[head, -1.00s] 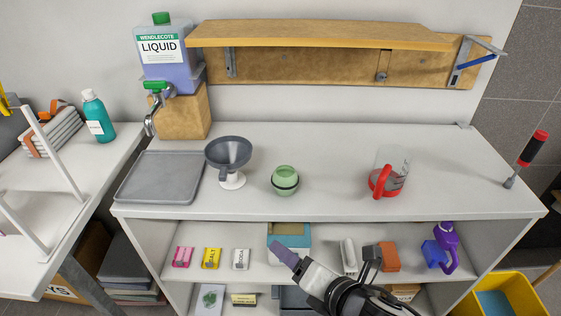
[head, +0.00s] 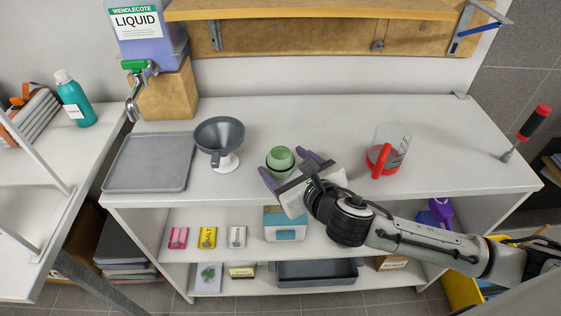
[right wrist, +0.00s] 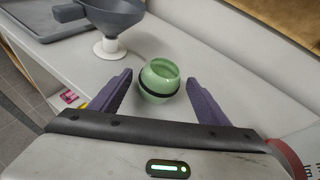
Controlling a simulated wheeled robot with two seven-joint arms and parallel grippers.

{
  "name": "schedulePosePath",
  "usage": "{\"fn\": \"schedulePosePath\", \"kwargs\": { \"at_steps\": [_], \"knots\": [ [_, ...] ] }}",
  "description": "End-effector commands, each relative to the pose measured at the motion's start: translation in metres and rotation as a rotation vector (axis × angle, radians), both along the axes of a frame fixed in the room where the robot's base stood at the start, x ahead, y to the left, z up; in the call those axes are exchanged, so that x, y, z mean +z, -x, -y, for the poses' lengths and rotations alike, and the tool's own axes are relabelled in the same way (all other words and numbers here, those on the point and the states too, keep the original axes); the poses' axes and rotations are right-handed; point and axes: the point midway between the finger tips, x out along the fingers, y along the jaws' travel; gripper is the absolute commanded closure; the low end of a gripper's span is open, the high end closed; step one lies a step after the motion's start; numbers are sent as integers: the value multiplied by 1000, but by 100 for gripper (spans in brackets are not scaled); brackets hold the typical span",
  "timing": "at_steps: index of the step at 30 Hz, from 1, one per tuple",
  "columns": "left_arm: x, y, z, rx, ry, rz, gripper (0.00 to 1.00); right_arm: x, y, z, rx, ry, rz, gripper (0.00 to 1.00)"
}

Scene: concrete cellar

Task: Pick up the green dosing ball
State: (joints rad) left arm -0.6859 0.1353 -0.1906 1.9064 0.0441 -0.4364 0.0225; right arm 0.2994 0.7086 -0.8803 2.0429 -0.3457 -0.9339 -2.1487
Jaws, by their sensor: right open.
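The green dosing ball (head: 281,158) stands on the white worktop, a rounded cup with a dark band around it. In the right wrist view the ball (right wrist: 158,80) shows its open top and sits just beyond my fingertips, about midway between them. My right gripper (head: 291,168) is open, its two purple fingers pointing at the ball from the front edge of the worktop. In the right wrist view the right gripper (right wrist: 162,88) has nothing between its fingers except the view of the ball ahead. My left gripper is not in view.
A grey funnel (head: 219,138) on a white base stands left of the ball, beside a grey tray (head: 150,162). A red-handled measuring jug (head: 388,150) stands to the right. A wooden shelf (head: 320,12) overhangs the back.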

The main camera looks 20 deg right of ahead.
Motion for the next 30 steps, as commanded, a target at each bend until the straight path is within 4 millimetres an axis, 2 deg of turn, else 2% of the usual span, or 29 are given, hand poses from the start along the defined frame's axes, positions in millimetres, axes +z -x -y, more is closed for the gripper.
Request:
{"fn": "schedulePosePath", "kwargs": {
  "at_steps": [3,6,14,22,30],
  "knots": [
    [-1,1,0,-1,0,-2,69,-7,-18,-4,-1,-3,0,30],
    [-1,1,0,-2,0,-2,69,-11,-26,-5,0,-2,-1,30],
    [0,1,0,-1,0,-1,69,-12,-29,-5,1,-2,-2,30],
    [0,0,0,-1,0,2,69,-12,-29,-5,0,-2,-1,74],
    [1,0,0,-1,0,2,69,-9,-29,-5,0,-2,0,74]
  ]
}}
